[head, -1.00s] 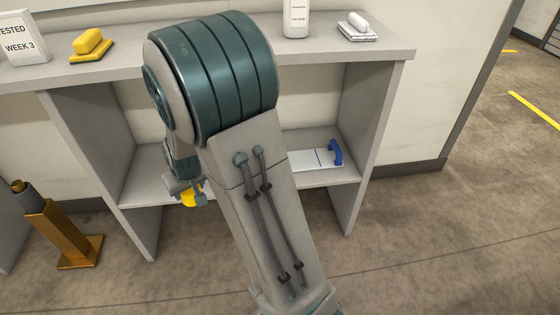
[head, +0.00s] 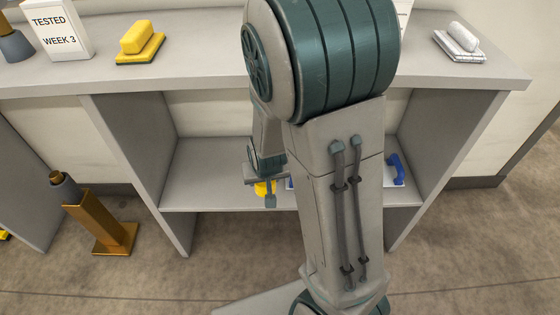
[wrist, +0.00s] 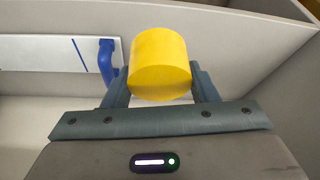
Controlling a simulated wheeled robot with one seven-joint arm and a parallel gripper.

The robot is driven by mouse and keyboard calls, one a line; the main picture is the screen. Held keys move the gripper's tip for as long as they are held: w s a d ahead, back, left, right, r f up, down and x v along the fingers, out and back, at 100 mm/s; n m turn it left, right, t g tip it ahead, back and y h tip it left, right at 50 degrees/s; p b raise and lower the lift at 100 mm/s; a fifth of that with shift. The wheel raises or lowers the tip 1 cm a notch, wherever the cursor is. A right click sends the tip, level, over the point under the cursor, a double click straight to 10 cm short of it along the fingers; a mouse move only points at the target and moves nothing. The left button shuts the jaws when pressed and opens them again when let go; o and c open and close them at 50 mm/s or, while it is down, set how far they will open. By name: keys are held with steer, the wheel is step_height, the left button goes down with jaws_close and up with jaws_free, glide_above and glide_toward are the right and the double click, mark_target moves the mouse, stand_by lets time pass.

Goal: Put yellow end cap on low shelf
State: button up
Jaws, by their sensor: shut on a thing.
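The yellow end cap (wrist: 160,62) is a short cylinder between the two fingers of my gripper (wrist: 160,88) in the wrist view. My gripper is shut on it. In the head view my gripper (head: 266,190) is at the front of the low shelf (head: 205,180), and only a bit of the yellow end cap (head: 263,188) shows beside a finger. My arm hides part of the shelf. I cannot tell whether the cap touches the shelf.
A white board with a blue handle (head: 396,168) lies on the low shelf, right of my gripper; its handle also shows in the wrist view (wrist: 107,65). The shelf's left part is clear. The counter (head: 200,70) overhangs it. Side panels (head: 135,150) bound the bay. A bronze post (head: 100,222) stands left.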

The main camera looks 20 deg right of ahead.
steer(key=w+f+b, duration=0.1)
steer(key=w+f, duration=0.1)
steer(key=w, duration=0.1)
steer(key=w+f+b, duration=0.2)
steer(key=w, duration=0.2)
steer(key=w+f+b, duration=0.2)
steer(key=w+f, duration=0.1)
steer(key=w, duration=0.1)
steer(key=shift+w+a, duration=0.1)
steer(key=shift+a, duration=0.2)
steer(key=shift+f+b, duration=1.3)
steer(key=shift+f, duration=0.65)
steer(key=shift+f, duration=0.1)
steer(key=shift+f, duration=0.15)
steer(key=o, duration=0.9)
steer(key=shift+o, duration=0.3)
